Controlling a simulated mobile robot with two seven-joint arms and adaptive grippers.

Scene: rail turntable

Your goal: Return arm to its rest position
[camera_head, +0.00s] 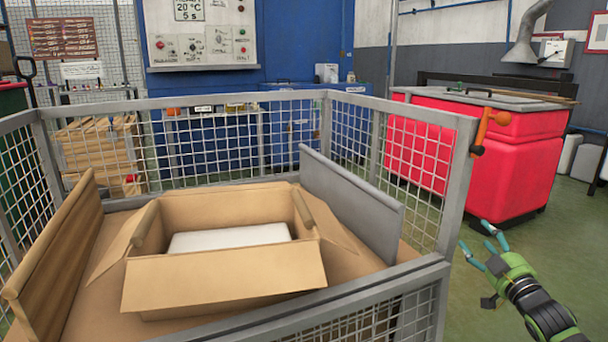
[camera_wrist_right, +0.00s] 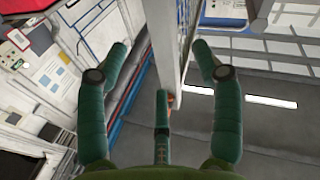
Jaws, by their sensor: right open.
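My right gripper (camera_head: 484,246) is at the lower right of the head view, outside the mesh cage and to the right of its near corner post. Its teal fingers are spread and hold nothing. In the right wrist view the fingers of the right gripper (camera_wrist_right: 158,70) stand wide apart with nothing between them. My left gripper is not in the head view.
A mesh cage (camera_head: 461,190) holds an open cardboard box (camera_head: 225,281) with a white item (camera_head: 230,238) inside. An orange handle (camera_head: 484,127) sits on the cage post. A red tank (camera_head: 505,160) stands behind. Green floor (camera_head: 560,240) around the right gripper is clear.

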